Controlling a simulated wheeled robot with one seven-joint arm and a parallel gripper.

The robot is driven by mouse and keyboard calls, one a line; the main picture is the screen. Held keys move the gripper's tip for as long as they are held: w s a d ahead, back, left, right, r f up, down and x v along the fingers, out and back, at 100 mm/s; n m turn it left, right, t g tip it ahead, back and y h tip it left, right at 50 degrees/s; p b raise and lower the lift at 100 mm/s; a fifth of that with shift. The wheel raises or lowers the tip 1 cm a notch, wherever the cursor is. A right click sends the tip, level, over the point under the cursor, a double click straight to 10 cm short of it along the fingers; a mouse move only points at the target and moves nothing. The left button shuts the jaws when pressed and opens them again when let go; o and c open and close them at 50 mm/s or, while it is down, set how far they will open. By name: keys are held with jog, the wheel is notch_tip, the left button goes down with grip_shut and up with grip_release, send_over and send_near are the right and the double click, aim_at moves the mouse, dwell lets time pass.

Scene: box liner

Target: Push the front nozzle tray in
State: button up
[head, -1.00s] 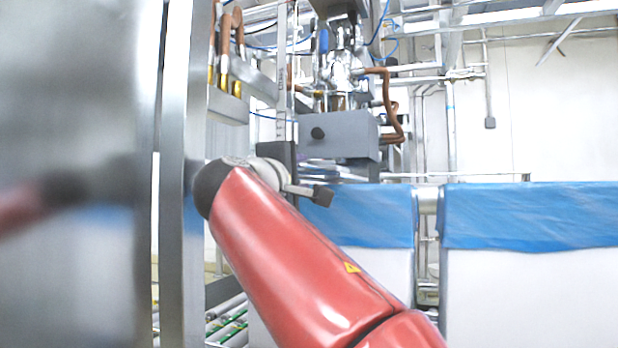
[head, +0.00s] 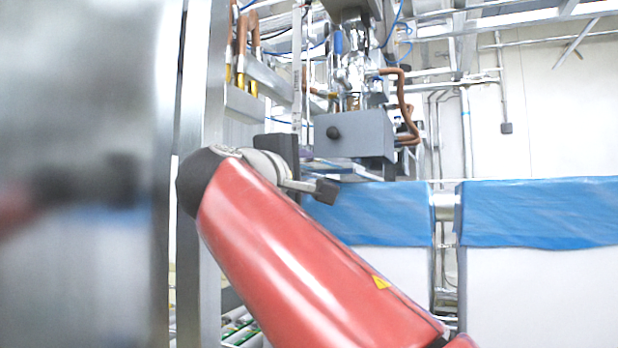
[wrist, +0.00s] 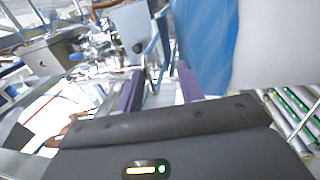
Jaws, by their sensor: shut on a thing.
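A grey box with a black knob (head: 355,134), which may be the nozzle tray's front, hangs below shiny machine parts in the head view. In the wrist view, grey boxes with dark knobs show at the upper middle (wrist: 130,24) and the upper left (wrist: 46,58); I cannot tell which is the front tray. My gripper (wrist: 160,92) has two purple fingers with a gap and a pale metal piece between them. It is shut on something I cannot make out. In the head view my red arm hides most of the gripper, left of and below the grey box.
A shiny steel upright (head: 196,200) stands close on the left of my arm. White panels with blue film (head: 540,213) stand at the right, and rollers (wrist: 292,115) show at the wrist view's right. Copper pipes (head: 404,100) hang beside the grey box.

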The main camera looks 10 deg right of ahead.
jog(key=shift+b+v, duration=0.6)
jog(key=shift+v, duration=1.3)
